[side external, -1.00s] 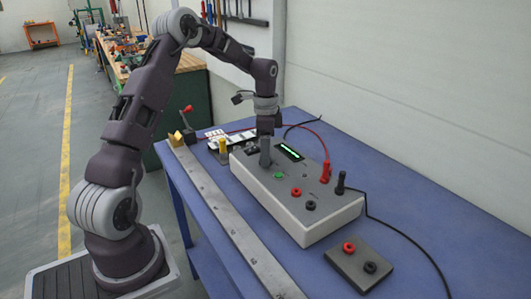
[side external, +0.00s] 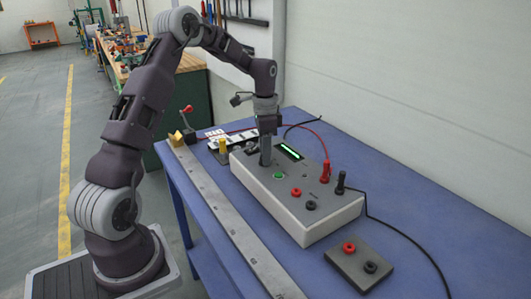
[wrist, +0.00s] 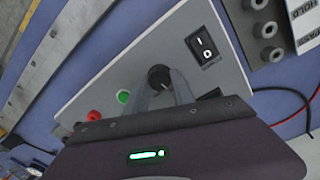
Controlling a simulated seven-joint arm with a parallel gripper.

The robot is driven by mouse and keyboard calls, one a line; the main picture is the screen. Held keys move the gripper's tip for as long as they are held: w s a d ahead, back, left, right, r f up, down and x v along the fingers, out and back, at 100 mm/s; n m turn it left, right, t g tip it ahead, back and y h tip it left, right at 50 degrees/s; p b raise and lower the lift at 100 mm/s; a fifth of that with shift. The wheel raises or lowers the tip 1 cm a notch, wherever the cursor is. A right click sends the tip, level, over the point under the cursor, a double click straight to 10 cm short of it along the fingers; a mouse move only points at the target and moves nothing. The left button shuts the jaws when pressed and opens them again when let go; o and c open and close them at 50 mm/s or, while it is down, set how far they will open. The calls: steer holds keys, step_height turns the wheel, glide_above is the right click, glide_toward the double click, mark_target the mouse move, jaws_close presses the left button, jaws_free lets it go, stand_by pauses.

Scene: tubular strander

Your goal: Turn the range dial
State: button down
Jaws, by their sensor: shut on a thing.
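The range dial (wrist: 159,76) is a round black knob with a pale pointer mark, on the top face of a light grey instrument box (side external: 285,200). My gripper (wrist: 163,82) is shut on the dial, with one finger on each side of it in the wrist view. In the side view my gripper (side external: 266,152) points straight down at the far left part of the box top, and its fingers hide the dial there.
The box carries a lit green display (side external: 291,151), a green button (side external: 279,175), a rocker switch (wrist: 207,46), and red (side external: 325,173) and black (side external: 341,183) plugs with cables. A steel rail (side external: 222,206) runs along the left. A small socket block (side external: 358,266) lies in front.

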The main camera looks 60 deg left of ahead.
steer(key=n, duration=0.6)
steer(key=shift+n, duration=0.4)
stand_by(0.3)
steer(key=c, duration=1.1)
jaws_free()
steer(key=shift+o, duration=0.2)
steer(key=shift+r, duration=0.1)
steer(key=r, duration=0.7)
steer(key=shift+a, duration=0.2)
